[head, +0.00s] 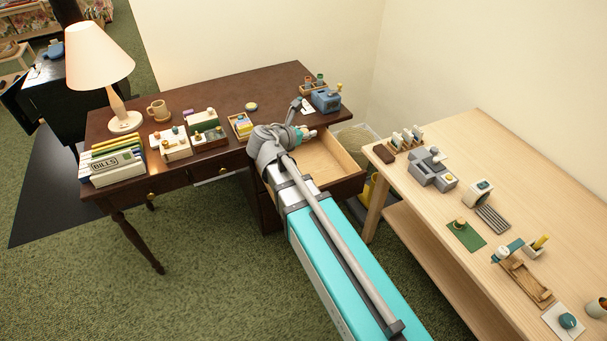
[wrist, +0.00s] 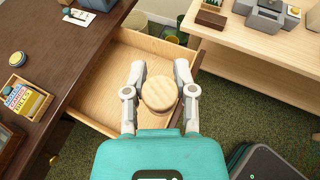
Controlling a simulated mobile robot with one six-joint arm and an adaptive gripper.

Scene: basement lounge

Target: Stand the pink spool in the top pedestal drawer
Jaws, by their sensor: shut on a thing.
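The top pedestal drawer (head: 335,160) of the dark desk is pulled open and its pale wooden inside looks empty. The wrist view shows its bare floor (wrist: 105,75) too. My gripper (wrist: 160,75) is shut on a round thing with a pale wooden top, which I take to be the spool (wrist: 160,94). No pink shows from above, and its lower part is hidden. In the wrist view it overlaps the drawer's inside towards the front; its height above the floor cannot be told. In the head view my arm hides most of the gripper and the spool.
The desk top (head: 220,95) holds a lamp (head: 100,60), a mug (head: 158,110), trays and a blue device (head: 326,99) near the drawer. A light wood bench (head: 540,190) with several small items stands to the right, close to the drawer.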

